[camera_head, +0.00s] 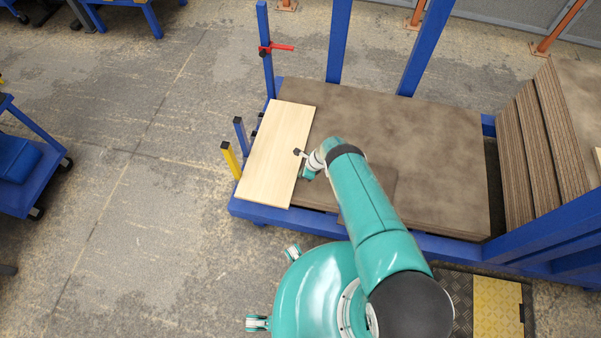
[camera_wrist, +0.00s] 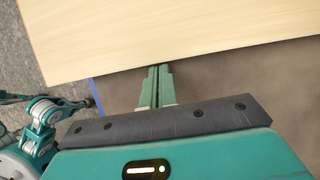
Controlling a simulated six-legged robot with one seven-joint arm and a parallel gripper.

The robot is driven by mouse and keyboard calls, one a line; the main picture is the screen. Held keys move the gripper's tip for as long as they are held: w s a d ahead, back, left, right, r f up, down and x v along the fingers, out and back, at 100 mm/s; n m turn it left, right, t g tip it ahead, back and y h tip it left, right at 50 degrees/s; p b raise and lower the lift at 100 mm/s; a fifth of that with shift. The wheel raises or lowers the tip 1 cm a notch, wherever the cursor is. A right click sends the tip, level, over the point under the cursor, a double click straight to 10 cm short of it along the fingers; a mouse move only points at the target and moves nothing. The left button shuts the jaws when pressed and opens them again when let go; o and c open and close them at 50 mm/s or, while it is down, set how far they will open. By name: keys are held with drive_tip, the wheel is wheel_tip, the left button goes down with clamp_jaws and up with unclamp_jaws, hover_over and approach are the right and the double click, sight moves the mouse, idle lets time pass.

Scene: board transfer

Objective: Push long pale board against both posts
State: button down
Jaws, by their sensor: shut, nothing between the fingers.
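The long pale board (camera_head: 277,150) lies at the left end of the brown sheet stack, slightly tilted in the picture. Along its left side stand a yellow post (camera_head: 231,160) and a short blue post (camera_head: 241,136). The board's left edge is close to them; I cannot tell whether it touches either. My gripper (camera_head: 299,153) is at the board's right long edge, shut and empty. In the wrist view its closed fingers (camera_wrist: 157,84) reach the near edge of the pale board (camera_wrist: 150,35); contact is not certain. The posts are outside the wrist view.
The brown sheet (camera_head: 400,130) lies on a blue frame (camera_head: 265,213). A tall blue upright with a red clamp (camera_head: 276,47) stands behind the pale board. More sheets (camera_head: 535,140) lean at the right. A blue cart (camera_head: 20,160) stands far left; the floor between is clear.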

drive_tip(key=shift+s+d, duration=0.15)
drive_tip(key=shift+d, duration=0.6)
drive_tip(key=shift+d+r, duration=0.1)
drive_tip(key=shift+r, duration=0.7)
wheel_tip(320, 180, up, 5)
drive_tip(key=shift+r, duration=0.2)
